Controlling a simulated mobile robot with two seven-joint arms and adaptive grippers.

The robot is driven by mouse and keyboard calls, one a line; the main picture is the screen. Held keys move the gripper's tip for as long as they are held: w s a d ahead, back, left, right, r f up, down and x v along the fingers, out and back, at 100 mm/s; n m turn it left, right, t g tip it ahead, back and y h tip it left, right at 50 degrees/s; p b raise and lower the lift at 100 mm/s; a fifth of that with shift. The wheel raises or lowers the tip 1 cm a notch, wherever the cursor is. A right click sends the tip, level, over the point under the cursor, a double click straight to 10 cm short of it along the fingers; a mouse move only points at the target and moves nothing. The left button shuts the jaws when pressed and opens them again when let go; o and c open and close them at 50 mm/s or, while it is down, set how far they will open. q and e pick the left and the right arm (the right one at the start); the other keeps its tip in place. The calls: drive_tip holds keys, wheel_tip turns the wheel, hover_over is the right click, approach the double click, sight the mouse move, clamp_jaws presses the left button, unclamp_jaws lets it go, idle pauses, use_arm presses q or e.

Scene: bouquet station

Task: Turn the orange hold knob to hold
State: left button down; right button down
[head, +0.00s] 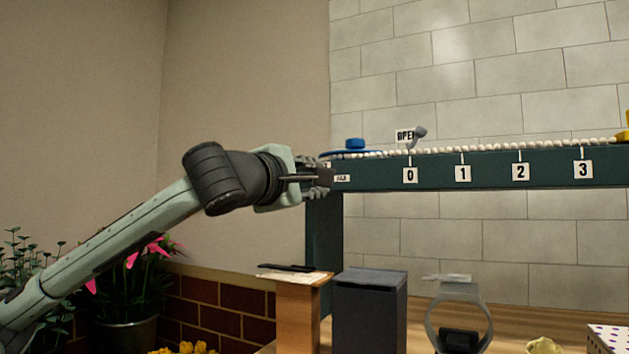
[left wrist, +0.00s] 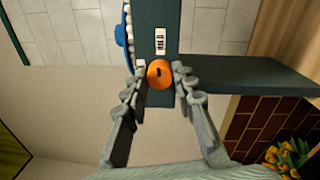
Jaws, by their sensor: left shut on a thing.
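The orange hold knob (left wrist: 160,74) is on the dark teal beam in the left wrist view, with a short dark mark on its face. My left gripper (left wrist: 164,90) is shut on it, one finger on each side. In the head view my left gripper (head: 320,178) reaches the left end of the beam (head: 440,175) and hides the knob. A white label (left wrist: 160,41) with dark lettering, too small to read surely, is beside the knob. Another small pale label (left wrist: 140,64) is partly covered by a finger. My right gripper is not in view.
Number plates 0 (head: 410,175) to 3 hang along the beam, with a string of white beads (head: 480,149) on top. A blue part (head: 355,144) and a grey lever (head: 419,132) stand above it. Below are a dark box (head: 370,310), a wooden post (head: 298,315) and a ring-shaped stand (head: 484,327).

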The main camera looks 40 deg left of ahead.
use_arm(q)
drive_tip(key=shift+m, duration=0.5)
drive_tip(key=c, duration=1.2)
unclamp_jaws()
drive_tip(key=shift+s, duration=0.1)
drive_tip(key=v, duration=0.7)
drive_tip(key=shift+s, duration=0.2)
